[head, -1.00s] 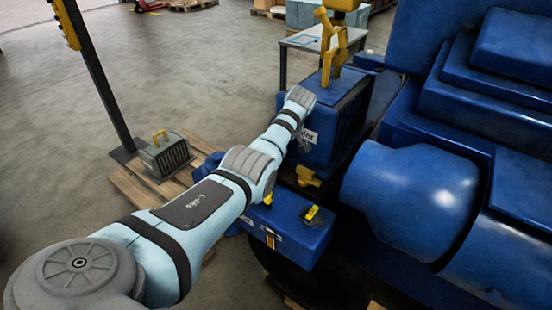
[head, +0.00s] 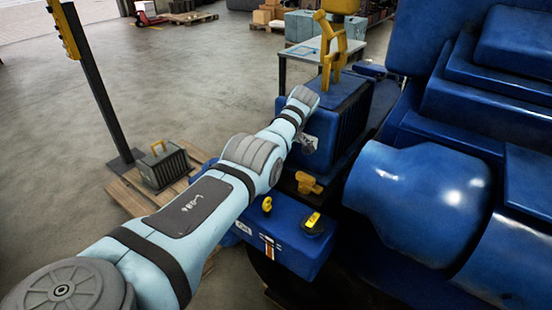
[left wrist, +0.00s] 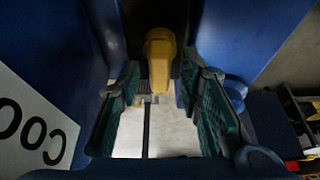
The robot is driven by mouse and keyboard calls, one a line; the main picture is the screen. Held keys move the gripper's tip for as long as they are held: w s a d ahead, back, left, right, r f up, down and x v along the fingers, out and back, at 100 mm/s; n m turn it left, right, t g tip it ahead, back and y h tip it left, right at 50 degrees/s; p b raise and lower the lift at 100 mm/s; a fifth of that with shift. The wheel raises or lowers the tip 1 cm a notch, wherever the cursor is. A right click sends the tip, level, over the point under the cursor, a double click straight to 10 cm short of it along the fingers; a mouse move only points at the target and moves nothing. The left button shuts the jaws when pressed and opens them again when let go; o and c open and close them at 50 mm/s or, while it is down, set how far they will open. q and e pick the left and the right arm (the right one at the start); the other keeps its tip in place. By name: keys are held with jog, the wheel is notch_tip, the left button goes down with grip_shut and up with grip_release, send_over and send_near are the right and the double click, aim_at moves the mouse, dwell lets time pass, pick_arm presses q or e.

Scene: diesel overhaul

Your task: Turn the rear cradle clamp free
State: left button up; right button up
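A yellow clamp handle (left wrist: 160,50) shows in the left wrist view, between and just beyond the fingertips of my left gripper (left wrist: 158,78). The gripper is open, its teal pads apart on either side; I see no clear contact. In the head view, my forearm hides this handle and most of the gripper beside the blue cooler (head: 347,108). Another yellow clamp (head: 308,183) shows at the cooler's near lower end. I cannot tell from the views alone which is the rear one. My right gripper is not in view.
A yellow hook (head: 331,50) hangs at the cooler's top. A large blue engine (head: 415,195) fills the right side. A blue box (head: 285,235) with yellow-topped parts sits below my arm. A grey case (head: 164,168) stands on a pallet (head: 130,200). The left floor is open.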

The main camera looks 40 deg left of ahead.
pick_arm(q)
jog(key=shift+d+r, duration=0.1)
jog(key=shift+r, duration=0.15)
jog(key=v, duration=1.1)
jog(key=shift+r, duration=0.2)
